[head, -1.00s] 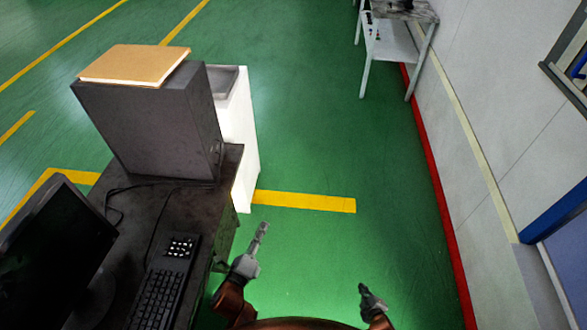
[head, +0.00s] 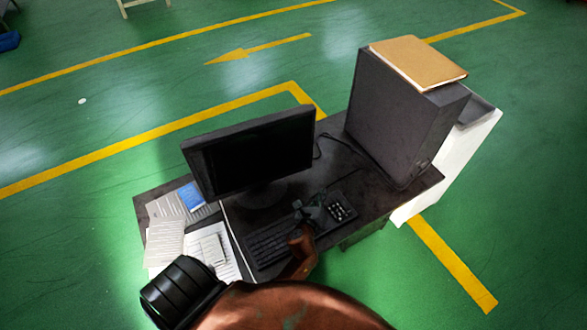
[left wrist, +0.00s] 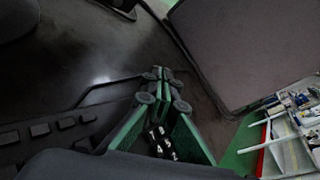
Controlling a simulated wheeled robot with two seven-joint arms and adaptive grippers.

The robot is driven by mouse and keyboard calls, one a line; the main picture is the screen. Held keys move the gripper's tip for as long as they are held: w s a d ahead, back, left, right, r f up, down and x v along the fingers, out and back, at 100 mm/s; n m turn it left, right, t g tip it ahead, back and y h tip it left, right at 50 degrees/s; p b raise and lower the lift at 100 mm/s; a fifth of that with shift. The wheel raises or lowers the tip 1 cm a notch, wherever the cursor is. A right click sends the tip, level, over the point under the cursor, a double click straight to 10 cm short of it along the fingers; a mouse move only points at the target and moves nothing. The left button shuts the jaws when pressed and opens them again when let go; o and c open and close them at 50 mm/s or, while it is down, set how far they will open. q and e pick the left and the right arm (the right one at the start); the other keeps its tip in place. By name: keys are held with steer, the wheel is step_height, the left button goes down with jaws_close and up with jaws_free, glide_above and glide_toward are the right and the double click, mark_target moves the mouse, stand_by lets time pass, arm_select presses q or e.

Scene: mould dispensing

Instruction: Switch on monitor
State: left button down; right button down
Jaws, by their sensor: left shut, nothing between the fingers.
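The monitor (head: 250,152) stands on the dark desk with a black, unlit screen. My left gripper (head: 304,209) is over the keyboard (head: 272,243), in front of the monitor's right side and apart from the screen. In the left wrist view the green fingers (left wrist: 162,78) meet at their tips, with nothing held. Number keys show between the finger bases there. Any button on the monitor is too small to make out. My right gripper is out of view.
A dark computer tower (head: 400,120) with a tan folder (head: 418,62) on top stands on the right of the desk (head: 350,160). Papers (head: 165,243) and a blue item (head: 191,196) lie at the left.

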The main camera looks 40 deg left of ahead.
mark_target(305, 169)
arm_select(q)
steer(key=shift+s+a+f+y, duration=0.15)
steer(key=shift+s+a+y, duration=0.2)
steer(key=shift+a, duration=0.4)
steer(key=shift+a, duration=0.1)
steer(key=shift+w+a+p, duration=0.15)
steer(key=shift+w+a, duration=0.55)
steer(key=shift+a, duration=0.55)
steer(key=shift+w+a+p, duration=0.2)
steer(key=shift+w+a, duration=0.5)
steer(key=shift+a, duration=0.6)
steer(key=shift+w+a+p, duration=0.15)
steer(key=shift+w+a, duration=0.55)
steer(key=shift+a, duration=0.55)
steer(key=shift+a, duration=0.1)
steer(key=shift+w+a, duration=0.2)
steer(key=shift+a, duration=0.1)
steer(key=shift+w+a, duration=0.15)
steer(key=shift+a, duration=0.2)
steer(key=shift+d, duration=0.15)
steer(key=shift+s+d, duration=0.4)
steer(key=shift+d, duration=0.25)
